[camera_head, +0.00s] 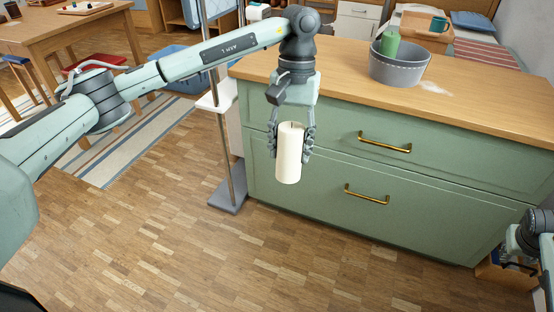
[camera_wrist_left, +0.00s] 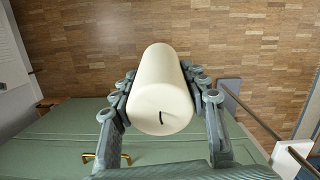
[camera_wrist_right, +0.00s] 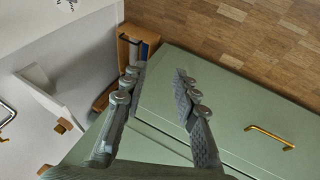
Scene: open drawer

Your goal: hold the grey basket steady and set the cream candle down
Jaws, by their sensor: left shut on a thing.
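The cream candle (camera_head: 289,158) hangs upright in my left gripper (camera_head: 293,140), in front of the green cabinet (camera_head: 420,205) and below its top. The left gripper is shut around the candle's sides. In the left wrist view the candle (camera_wrist_left: 160,90) sits between both fingers, its dark wick showing. The grey basket (camera_head: 399,71) stands upright on the wooden cabinet top, with a green object (camera_head: 390,45) in it. No gripper touches the basket. My right gripper is open and empty in the right wrist view (camera_wrist_right: 157,78), low beside the cabinet; it is partly cut off in the head view.
The cabinet's wooden top (camera_head: 480,104) has bare room in front of and right of the basket. Two brass handles (camera_head: 385,142) stick out from its drawer fronts. A metal pole on a grey base (camera_head: 228,196) stands left of it. A wooden table (camera_head: 60,30) is further left.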

